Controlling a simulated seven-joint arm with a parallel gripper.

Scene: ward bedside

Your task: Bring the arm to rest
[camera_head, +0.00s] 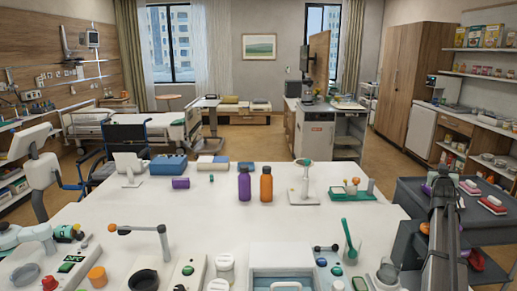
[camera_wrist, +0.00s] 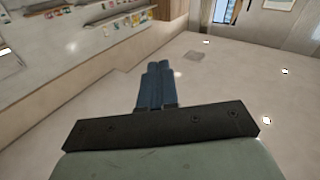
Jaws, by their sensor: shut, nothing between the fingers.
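My gripper (camera_wrist: 157,70) shows in the wrist view with its two blue-grey fingers together and nothing between them. It points out into open space and touches nothing that I can see. In the head view my dark arm (camera_head: 441,235) stands raised at the right, in front of the dark cart. I cannot make out the fingers clearly there.
A dark grey cart (camera_head: 470,215) with small items stands right of the table, close to my arm.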

